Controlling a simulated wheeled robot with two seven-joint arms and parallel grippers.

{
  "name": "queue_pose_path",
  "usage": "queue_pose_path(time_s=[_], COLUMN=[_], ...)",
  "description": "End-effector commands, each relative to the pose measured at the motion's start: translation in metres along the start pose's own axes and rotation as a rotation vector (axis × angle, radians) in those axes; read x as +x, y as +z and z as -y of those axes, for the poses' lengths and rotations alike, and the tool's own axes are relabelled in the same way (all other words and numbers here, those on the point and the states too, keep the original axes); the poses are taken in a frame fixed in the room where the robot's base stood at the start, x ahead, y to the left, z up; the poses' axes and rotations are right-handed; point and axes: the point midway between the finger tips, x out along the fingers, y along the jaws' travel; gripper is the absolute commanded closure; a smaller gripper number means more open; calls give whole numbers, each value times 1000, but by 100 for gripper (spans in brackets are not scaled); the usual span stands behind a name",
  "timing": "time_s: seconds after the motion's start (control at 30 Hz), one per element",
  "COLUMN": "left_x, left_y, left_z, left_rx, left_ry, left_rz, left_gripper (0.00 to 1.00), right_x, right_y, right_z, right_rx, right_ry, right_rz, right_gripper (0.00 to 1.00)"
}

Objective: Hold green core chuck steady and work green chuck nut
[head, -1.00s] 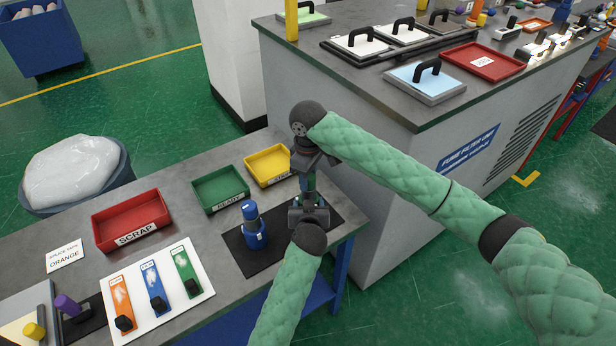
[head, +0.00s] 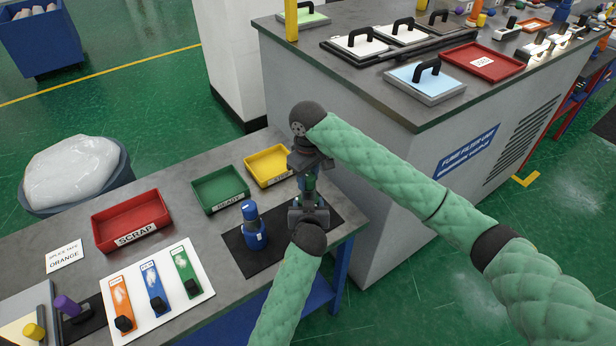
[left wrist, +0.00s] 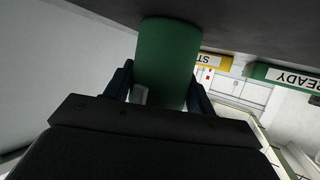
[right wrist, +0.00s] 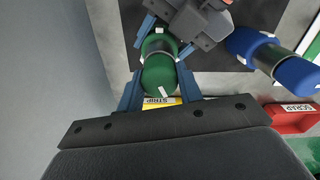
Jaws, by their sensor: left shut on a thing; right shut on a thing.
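The green core chuck stands on the dark mat (head: 240,256) at the table's right end, mostly hidden by my grippers in the head view. Its green body (left wrist: 168,60) fills the gap between my left gripper's fingers in the left wrist view. My left gripper (head: 308,203) is shut on that body from the near side, low down. My right gripper (head: 309,176) points down from above and is shut on the green chuck nut (right wrist: 158,75). The nut sits above the body, between the blue-grey fingers in the right wrist view.
A blue chuck (head: 254,235) stands close left on the same mat. Behind are green READY (head: 221,204), yellow (head: 288,180) and red SCRAP (head: 134,240) trays. A white board (head: 205,292) with coloured strips lies at front left. A tall grey cabinet (head: 375,185) stands close behind right.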

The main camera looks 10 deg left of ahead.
Motion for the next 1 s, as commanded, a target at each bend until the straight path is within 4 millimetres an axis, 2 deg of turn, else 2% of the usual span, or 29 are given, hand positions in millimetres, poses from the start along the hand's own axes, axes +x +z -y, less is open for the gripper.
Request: queue_pose_path(time_s=[0.03,0.07,0.17,0.43,0.57,0.77,1.0], left_x=[1,1,1,1,1,1,1], left_y=[7,6,6,6,6,6,6], left_z=[0,0,0,0,0,0,0], left_rx=[2,2,2,2,2,2,2], left_ry=[-2,-2,-2,-2,-2,-2,-2], left_rz=[10,10,10,10,10,10,9], left_gripper=[88,88,88,88,88,88,88], right_x=[0,0,0,0,-7,-37,-84], right_y=[0,0,0,0,0,-1,0], right_z=[0,0,0,0,0,0,0], right_rx=[-1,-1,-1,-1,-1,-1,-2], right_ry=[0,0,0,0,1,2,2], right_rz=[-1,-1,-1,-1,-2,-4,-4], right_gripper=[87,61,43,43,43,43,43])
